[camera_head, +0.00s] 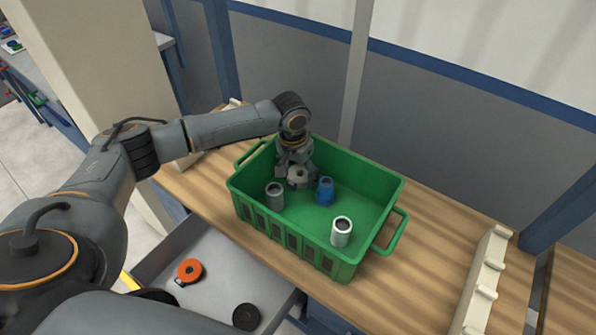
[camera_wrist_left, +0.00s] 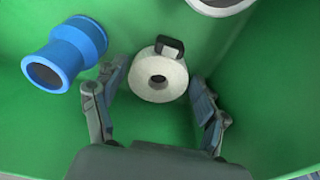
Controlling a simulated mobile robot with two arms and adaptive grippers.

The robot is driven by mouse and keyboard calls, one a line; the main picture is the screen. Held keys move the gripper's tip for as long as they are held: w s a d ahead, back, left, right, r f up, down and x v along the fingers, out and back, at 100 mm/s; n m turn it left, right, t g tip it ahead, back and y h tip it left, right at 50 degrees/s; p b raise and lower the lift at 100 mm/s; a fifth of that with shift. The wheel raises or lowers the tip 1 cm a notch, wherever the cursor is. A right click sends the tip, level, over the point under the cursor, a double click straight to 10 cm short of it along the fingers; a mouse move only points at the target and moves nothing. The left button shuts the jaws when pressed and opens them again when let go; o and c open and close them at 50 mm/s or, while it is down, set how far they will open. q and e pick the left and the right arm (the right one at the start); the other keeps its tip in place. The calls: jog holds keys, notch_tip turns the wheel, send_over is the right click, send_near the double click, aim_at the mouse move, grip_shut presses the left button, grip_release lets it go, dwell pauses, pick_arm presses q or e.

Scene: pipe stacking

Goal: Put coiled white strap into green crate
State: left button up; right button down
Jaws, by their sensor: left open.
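The coiled white strap (camera_wrist_left: 158,78) is inside the green crate (camera_head: 318,252), which stands on the wooden bench. It shows as a pale ring with a dark buckle, lying between the spread fingers of my left gripper (camera_wrist_left: 157,80). In the head view the strap (camera_head: 299,178) is just below my left gripper (camera_head: 297,170), near the crate's back left side, partly hidden. The fingers stand apart on either side of the strap, with visible gaps. My right gripper is not in view.
The crate also holds a grey pipe piece (camera_head: 274,196), a blue one (camera_head: 325,192) and a white one (camera_head: 341,233). A grey drawer (camera_head: 215,300) below holds an orange coil (camera_head: 189,270) and a black coil (camera_head: 246,317). A cream rack (camera_head: 484,283) stands at right.

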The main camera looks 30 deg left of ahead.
aim_at(294, 179)
pick_arm(q)
jog(key=shift+r, duration=0.15)
notch_tip(294, 179, up, 12)
jog(key=s, duration=0.1)
jog(key=shift+s, duration=0.2)
jog(key=shift+a, duration=0.15)
dwell(0.4)
